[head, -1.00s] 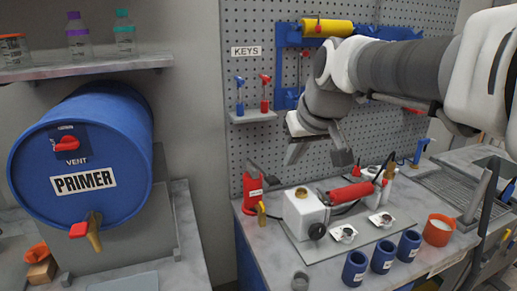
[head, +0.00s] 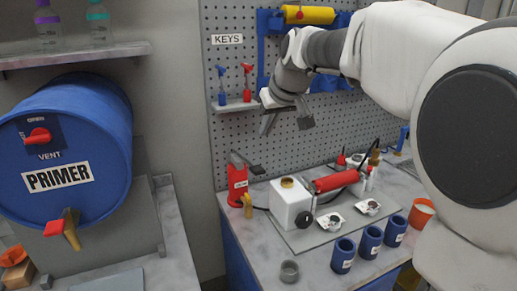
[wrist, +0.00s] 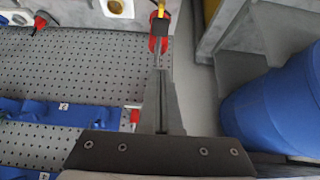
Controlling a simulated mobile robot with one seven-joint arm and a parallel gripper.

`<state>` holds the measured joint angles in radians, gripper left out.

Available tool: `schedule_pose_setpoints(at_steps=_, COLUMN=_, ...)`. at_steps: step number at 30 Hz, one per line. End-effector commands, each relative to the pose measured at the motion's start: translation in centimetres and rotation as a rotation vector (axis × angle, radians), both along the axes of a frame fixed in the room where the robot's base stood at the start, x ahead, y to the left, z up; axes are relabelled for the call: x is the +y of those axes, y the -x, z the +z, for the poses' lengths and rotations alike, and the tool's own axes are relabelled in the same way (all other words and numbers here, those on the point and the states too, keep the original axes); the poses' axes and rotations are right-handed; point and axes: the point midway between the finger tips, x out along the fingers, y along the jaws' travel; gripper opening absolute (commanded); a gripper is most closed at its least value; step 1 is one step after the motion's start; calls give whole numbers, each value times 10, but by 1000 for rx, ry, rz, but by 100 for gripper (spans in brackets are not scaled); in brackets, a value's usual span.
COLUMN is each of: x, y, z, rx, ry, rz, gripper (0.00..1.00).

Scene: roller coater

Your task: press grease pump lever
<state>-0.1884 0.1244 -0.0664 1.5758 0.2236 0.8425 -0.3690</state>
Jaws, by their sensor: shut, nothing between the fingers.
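The grease pump appears to be the red upright unit (head: 237,182) at the left back of the bench, with a white label, a yellow part low on its side and a short dark lever (head: 257,170) at its top right. My gripper (head: 304,116) hangs in the air above and to the right of it, apart from it, with nothing held. In the wrist view my shut fingers (wrist: 162,76) point up towards the red unit (wrist: 158,40), whose lever lies nearly in line with the fingertips. Part of the red body is hidden behind the lever there.
Several blue cups line the front. The blue PRIMER drum (head: 75,150) is at the left. A pegboard (head: 300,150) with a key shelf (head: 238,104) rises behind.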

Motion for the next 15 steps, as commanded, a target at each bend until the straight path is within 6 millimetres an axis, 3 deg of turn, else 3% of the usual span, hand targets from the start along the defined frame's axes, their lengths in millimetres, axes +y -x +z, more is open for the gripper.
schedule_pose_setpoints(at_steps=5, x=5, y=-11, z=-19, rx=5, ry=0, rz=1, gripper=0)
schedule_pose_setpoints(at_steps=15, x=21, y=-50, z=-77, rx=5, ry=1, rz=0, gripper=0)
